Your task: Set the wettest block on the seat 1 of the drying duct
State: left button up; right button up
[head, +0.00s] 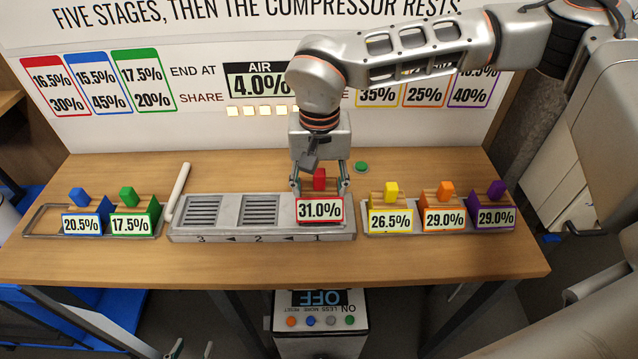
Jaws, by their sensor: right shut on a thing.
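The red block (319,209), labelled 31.0%, is at seat 1, the right end of the grey drying duct (262,238). Its label is the highest of the block readings. My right gripper (319,186) comes down from above and is shut on the red block's upper part. Whether the block fully rests on the seat is hard to tell. Seats 2 (259,210) and 3 (203,210) are bare slotted grates. Two fingertips of my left gripper (191,349) show apart at the bottom edge, empty; the rest is cut off.
Left rack: blue block (81,223) 20.5%, green block (135,223) 17.5%. Right rack: yellow (390,221) 26.5%, orange (444,218) 29.0%, purple (492,218) 29.0%. A white lever (180,190) stands at the duct's left end. A control box (320,325) reading OFF is below the table.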

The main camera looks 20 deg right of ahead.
jog(key=shift+f, duration=0.35)
jog(key=shift+f, duration=0.3)
jog(key=o, duration=1.4)
jog(key=shift+c, duration=0.2)
jog(key=shift+r, duration=0.1)
notch_tip(320, 180, up, 12)
jog(key=shift+f, duration=0.1)
